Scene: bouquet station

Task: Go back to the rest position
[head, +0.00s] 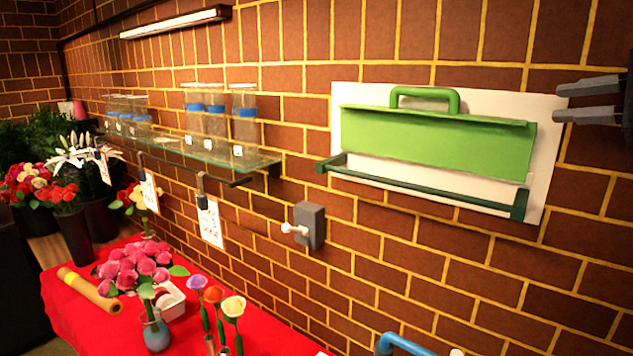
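My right gripper (556,103) is at the right edge, high up in front of the brick wall. Its two grey fingers point left with a gap between them, and nothing shows between them. The fingertips appear just right of a white wall panel (545,140) with a green box-like holder (430,138) on it. I cannot tell how far the gripper is from the panel. My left gripper is not in view.
A red-covered table (80,315) holds pink flowers (135,265), a small vase (157,335), single roses (233,307) and a yellow roll (88,290). A glass shelf (200,150) with jars juts from the wall. A grey switch box (310,225) and a blue curved handle (400,342) are lower.

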